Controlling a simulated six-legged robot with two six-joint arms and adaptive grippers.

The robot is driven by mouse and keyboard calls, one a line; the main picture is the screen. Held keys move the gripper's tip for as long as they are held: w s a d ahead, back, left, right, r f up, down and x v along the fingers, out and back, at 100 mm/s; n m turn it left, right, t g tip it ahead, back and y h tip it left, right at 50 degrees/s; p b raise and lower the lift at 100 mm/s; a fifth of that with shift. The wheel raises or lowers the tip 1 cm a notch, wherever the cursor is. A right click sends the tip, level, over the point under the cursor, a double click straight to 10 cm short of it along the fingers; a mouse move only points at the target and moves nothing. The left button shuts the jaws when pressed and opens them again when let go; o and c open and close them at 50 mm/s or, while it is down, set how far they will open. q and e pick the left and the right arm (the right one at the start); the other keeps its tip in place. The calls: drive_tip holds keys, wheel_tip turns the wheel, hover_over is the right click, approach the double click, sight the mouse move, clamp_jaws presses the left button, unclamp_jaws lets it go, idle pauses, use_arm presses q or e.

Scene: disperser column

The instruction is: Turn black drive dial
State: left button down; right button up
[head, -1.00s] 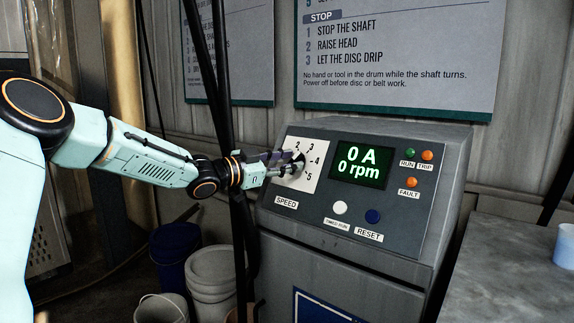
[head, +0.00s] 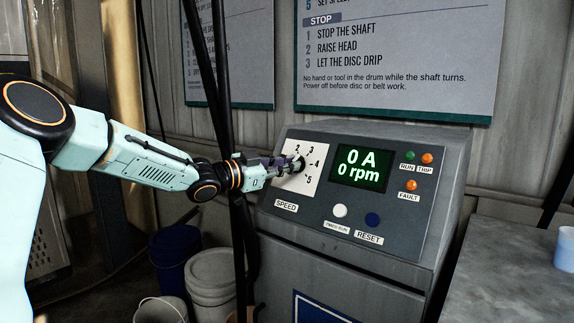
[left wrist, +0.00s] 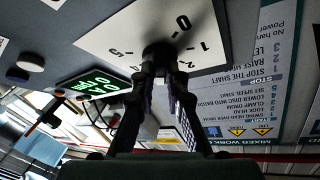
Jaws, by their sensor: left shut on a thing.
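The black drive dial (head: 298,164) sits on a white numbered SPEED plate (head: 309,188) at the left of the grey control panel. My left gripper (head: 292,166) is at the dial and shut on it, partly covering it in the head view. In the left wrist view the dark round dial (left wrist: 160,50) is between the tips of the two fingers (left wrist: 163,72), with the numbers 0, 1 and 5 readable around it. The dial's pointer mark is hard to make out. The green display (head: 361,168) reads 0 A and 0 rpm. My right gripper is not in view.
A white button (head: 339,210), a blue RESET button (head: 373,217) and RUN, TRIP and FAULT lamps (head: 411,185) share the panel. Black hanging cables (head: 222,95) pass by my left forearm. Buckets (head: 212,278) stand below. A grey bench (head: 510,275) is at right.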

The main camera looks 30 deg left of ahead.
use_arm(q)
drive_tip(key=shift+n+t+y, duration=0.3)
drive_tip(key=shift+n+y, duration=0.1)
drive_tip(key=shift+n, duration=0.2)
drive_tip(key=c, duration=1.4)
unclamp_jaws()
drive_tip(key=shift+o, duration=0.2)
drive_tip(key=shift+r, duration=0.1)
wheel_tip(320, 180, up, 10)
